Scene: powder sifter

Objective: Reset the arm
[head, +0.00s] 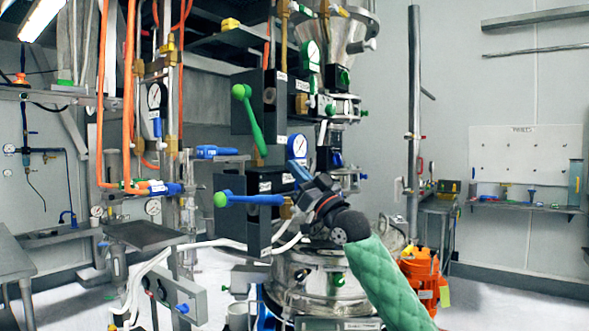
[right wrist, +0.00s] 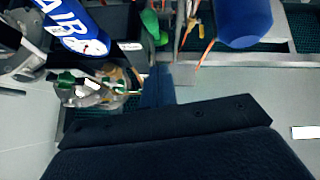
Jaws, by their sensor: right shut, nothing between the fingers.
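My right arm, in a green quilted sleeve, rises from the lower right in the head view. Its dark gripper (head: 298,173) is in front of the sifter machine, near the black lever boxes. The gripper is shut and empty. Its fingertips partly blend into the machine parts behind. In the right wrist view the dark gripper (right wrist: 158,85) points up the picture, with nothing held. A green-knobbed lever (head: 248,118) and a blue lever with a green knob (head: 249,199) are left of the gripper. My left gripper is not in view.
The steel sifter vessel (head: 318,282) stands below the gripper. Orange hoses (head: 128,90) and pipes with gauges stand at left. A blue cylinder marked "AIR" (right wrist: 72,25) and a blue rounded part (right wrist: 243,22) flank the gripper in the wrist view. Open floor is at right.

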